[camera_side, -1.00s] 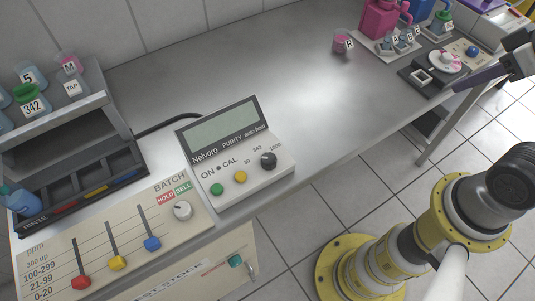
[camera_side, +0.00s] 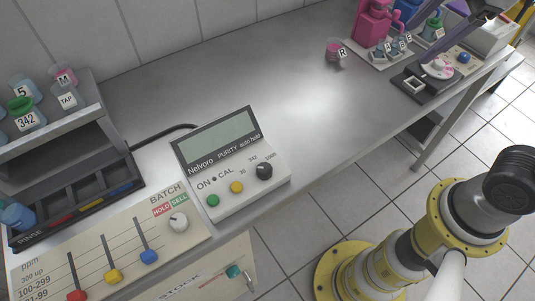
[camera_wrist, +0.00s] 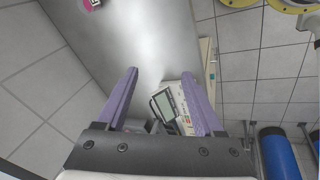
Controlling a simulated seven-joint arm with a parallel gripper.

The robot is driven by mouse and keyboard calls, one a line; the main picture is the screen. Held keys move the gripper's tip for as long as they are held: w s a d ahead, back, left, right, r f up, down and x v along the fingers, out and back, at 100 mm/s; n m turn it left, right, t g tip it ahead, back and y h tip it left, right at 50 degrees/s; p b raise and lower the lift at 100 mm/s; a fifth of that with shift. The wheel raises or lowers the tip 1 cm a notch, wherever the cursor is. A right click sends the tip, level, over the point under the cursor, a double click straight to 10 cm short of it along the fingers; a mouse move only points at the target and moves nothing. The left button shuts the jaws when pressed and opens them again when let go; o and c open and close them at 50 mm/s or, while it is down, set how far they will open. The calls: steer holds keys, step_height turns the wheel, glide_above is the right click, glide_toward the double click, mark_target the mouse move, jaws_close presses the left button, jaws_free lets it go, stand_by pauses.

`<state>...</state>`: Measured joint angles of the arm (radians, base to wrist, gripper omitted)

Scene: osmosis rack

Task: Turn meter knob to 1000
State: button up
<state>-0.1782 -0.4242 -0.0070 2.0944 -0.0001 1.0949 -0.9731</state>
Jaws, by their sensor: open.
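The Nelvoro purity meter (camera_side: 215,166) stands on the bench, with a blank-looking greenish screen and a dark knob (camera_side: 264,171) at the right of its panel. Marks 30, 342 and 1000 sit around the knob; its pointer is too small to read. Green and yellow buttons lie left of it. The meter also shows small between my fingers in the wrist view (camera_wrist: 167,103). My gripper (camera_wrist: 159,72) is open and empty, its purple fingers apart. In the side view a purple finger shows at the far right end of the bench, well away from the meter.
The batch panel (camera_side: 110,245) with sliders and the bottle rack (camera_side: 60,140) lie left of the meter. A pink jar R (camera_side: 335,50) and a dark stand (camera_side: 412,88) are at the far right. The bench middle is clear.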

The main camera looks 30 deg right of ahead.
steer(key=w+a+n+g, duration=0.1)
steer(key=w+a+n, duration=0.4)
steer(key=a, duration=0.1)
steer(key=n+g, duration=0.3)
steer(key=n, duration=0.5)
glide_above(265, 167)
step_height(265, 167, down, 10)
steer(key=shift+h, duration=0.4)
step_height(265, 167, down, 14)
steer(key=shift+r, duration=0.2)
jaws_close()
